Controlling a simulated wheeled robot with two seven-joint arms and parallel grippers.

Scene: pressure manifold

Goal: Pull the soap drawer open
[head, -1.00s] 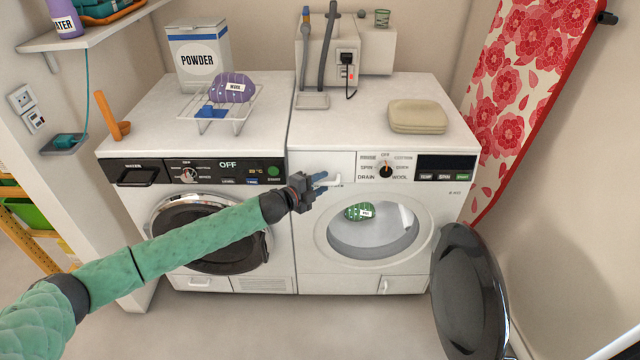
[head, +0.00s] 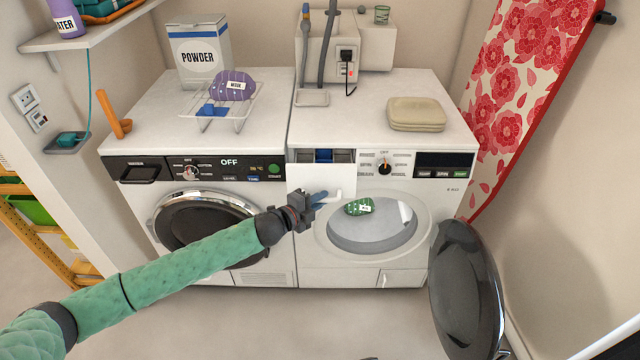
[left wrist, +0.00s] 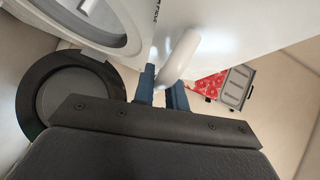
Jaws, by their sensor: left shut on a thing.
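The soap drawer (head: 308,176) of the right-hand white washer stands pulled out, its white front forward of the panel. Compartments (head: 323,156) with a blue part show behind the front. My left gripper (head: 318,198) is at the right part of the drawer front, shut on its white handle (head: 334,194). In the left wrist view the blue fingers (left wrist: 161,88) sit on either side of the white handle (left wrist: 180,55). My right gripper is not in view.
The washer's round door (head: 467,290) hangs open at the right. A green labelled item (head: 359,207) lies in its drum opening. A dark-fronted machine (head: 195,225) stands at left. The floor in front is mostly clear.

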